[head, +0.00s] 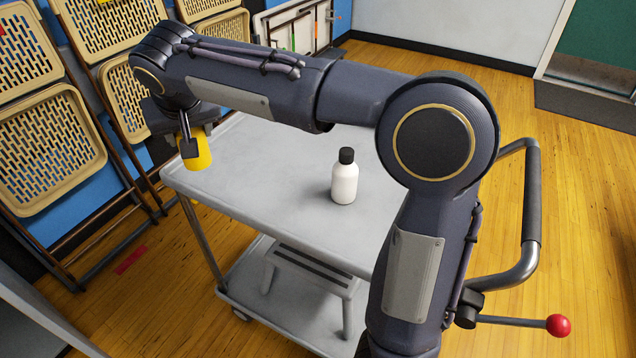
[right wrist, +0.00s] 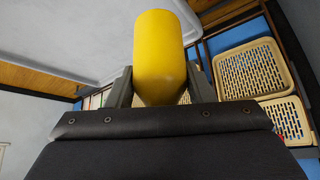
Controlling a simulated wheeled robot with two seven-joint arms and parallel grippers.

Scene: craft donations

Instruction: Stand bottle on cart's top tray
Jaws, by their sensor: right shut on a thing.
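My right gripper (head: 188,148) is shut on a yellow bottle (head: 197,160), a smooth cylinder, at the far left end of the cart. In the right wrist view the yellow bottle (right wrist: 160,50) sits between the two fingers of my right gripper (right wrist: 160,88). In the head view it overlaps the left edge of the cart's grey top tray (head: 265,165); I cannot tell whether it touches the tray. The finger and arm hide part of it. My left gripper is not in view.
A white bottle with a black cap (head: 344,183) stands upright on the top tray. The tray's left part is bare. A grey step stool (head: 310,268) is on the lower shelf. Beige folding chairs (head: 50,150) lean at the left. The cart handle (head: 532,195) is at the right.

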